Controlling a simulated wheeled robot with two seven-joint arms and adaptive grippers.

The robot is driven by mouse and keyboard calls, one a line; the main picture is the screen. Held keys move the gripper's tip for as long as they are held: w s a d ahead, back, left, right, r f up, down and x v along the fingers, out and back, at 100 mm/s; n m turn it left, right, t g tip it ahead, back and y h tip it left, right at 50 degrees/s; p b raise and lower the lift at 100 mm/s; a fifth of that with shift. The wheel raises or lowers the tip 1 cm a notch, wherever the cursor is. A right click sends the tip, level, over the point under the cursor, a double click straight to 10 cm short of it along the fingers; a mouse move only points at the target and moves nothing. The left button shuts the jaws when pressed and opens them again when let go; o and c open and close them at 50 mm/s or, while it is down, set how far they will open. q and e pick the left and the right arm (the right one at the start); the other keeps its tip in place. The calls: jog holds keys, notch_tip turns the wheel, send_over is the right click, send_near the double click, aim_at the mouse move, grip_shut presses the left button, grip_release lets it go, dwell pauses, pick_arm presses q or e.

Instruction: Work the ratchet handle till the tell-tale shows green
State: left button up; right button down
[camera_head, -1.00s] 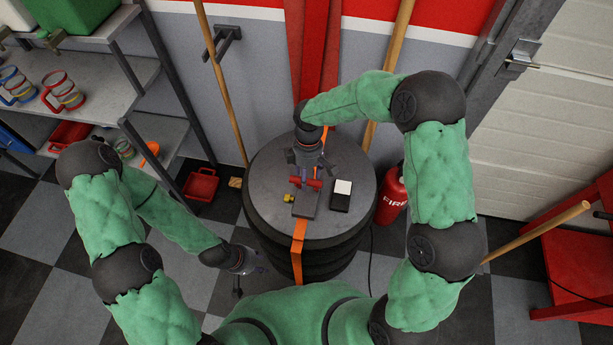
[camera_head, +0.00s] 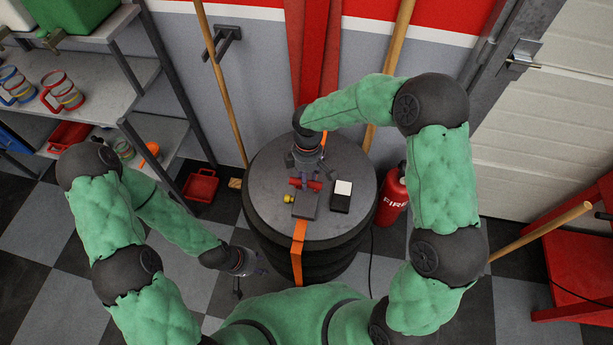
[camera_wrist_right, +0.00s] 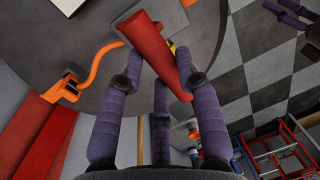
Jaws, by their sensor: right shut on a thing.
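The red ratchet handle (camera_head: 305,184) is at the top of the grey ratchet body (camera_head: 305,206), on a dark round drum lid (camera_head: 265,180). My right gripper (camera_head: 306,168) is shut on the handle. In the right wrist view the red handle (camera_wrist_right: 155,52) lies between its purple-grey fingers, slanting down to the right. A small black box with a white upper panel (camera_head: 342,188), perhaps the tell-tale, sits right of the ratchet; no green shows on it. My left gripper (camera_head: 247,268) hangs low, left of the drum and away from it; its opening is unclear.
An orange strap (camera_head: 298,247) runs from the ratchet down the drum's front. A yellow knob (camera_head: 288,199) is beside the ratchet. A red fire extinguisher (camera_head: 393,194) stands right of the drum.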

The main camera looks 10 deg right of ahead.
jog(key=shift+s+a+f+t+b, duration=0.3)
jog(key=shift+s+t+b, duration=0.15)
jog(key=shift+b, duration=0.25)
jog(key=shift+t+h, duration=0.6)
jog(key=shift+t, duration=0.05)
jog(key=s+a+f+b, duration=0.1)
jog(key=s+f+b, duration=0.1)
jog(key=f+b, duration=0.1)
jog(key=s+a+f+b, duration=0.1)
jog(key=s+f+b, duration=0.1)
jog(key=s+b, duration=0.1)
jog(key=s+a+f+b, duration=0.1)
jog(key=s+f+b, duration=0.1)
jog(key=s+f, duration=0.1)
jog(key=shift+s+f+b, duration=0.1)
jog(key=shift+f+b, duration=0.2)
jog(key=shift+b, duration=0.1)
jog(key=c, duration=1.6)
grip_release()
jog(key=shift+a+r, duration=0.1)
jog(key=shift+r, duration=0.2)
jog(key=o, duration=0.7)
jog(key=shift+o, duration=0.2)
jog(key=shift+r, duration=0.15)
